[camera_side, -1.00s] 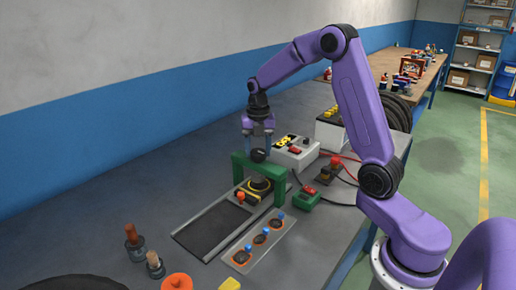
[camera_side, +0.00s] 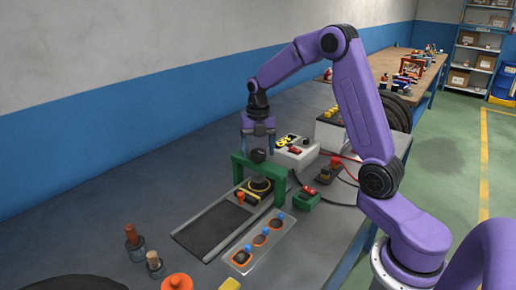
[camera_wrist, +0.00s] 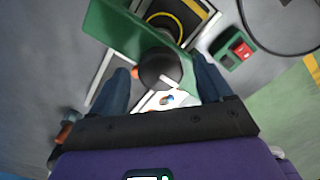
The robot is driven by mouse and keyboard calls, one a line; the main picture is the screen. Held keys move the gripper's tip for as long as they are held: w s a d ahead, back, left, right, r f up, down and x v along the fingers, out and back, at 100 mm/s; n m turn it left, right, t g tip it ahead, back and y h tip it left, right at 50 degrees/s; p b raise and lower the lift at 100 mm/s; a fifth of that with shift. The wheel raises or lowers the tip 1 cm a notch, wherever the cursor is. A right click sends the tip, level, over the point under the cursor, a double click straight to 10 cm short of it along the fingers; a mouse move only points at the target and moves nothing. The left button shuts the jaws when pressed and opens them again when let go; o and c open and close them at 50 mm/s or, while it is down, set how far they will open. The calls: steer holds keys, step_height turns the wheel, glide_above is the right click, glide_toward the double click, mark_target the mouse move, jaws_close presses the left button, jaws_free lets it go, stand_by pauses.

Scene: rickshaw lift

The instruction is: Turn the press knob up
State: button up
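The press is a green arch-shaped frame (camera_side: 276,188) on the grey bench, with a black and yellow round part (camera_side: 258,187) under it. The black round press knob (camera_side: 258,156) sits on top of the frame. In the wrist view the knob (camera_wrist: 158,70) shows a white pointer mark directed toward the lower right. My gripper (camera_side: 258,146) is above the frame, pointing down. Its two dark blue fingers are apart, one on each side of the knob, with gaps visible in the wrist view. It is open.
A grey plate with a dark strip (camera_side: 213,230) runs in front of the press. Beside it is a tray (camera_side: 262,256) with three orange-ringed spots. A green box with a red switch (camera_side: 307,196), a grey control box (camera_side: 297,155) and cables lie to the right.

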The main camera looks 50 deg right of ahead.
mark_target(258, 152)
step_height(258, 152, up, 17)
steer(key=shift+r, duration=0.2)
stand_by(0.5)
steer(key=shift+a, duration=0.1)
stand_by(0.3)
steer(key=s+a+f+m, duration=0.3)
steer(key=s+a+m, duration=0.1)
steer(key=s+a, duration=0.35)
steer(key=s+a+f+m, duration=0.3)
steer(key=s+a, duration=0.3)
steer(key=a, duration=0.2)
steer(key=s+f+m, duration=0.3)
steer(key=s+f, duration=0.1)
steer(key=s, duration=0.5)
steer(key=s+f+m, duration=0.4)
steer(key=s, duration=0.6)
steer(key=shift+s+a+m, duration=0.15)
steer(key=shift+a+m, duration=0.15)
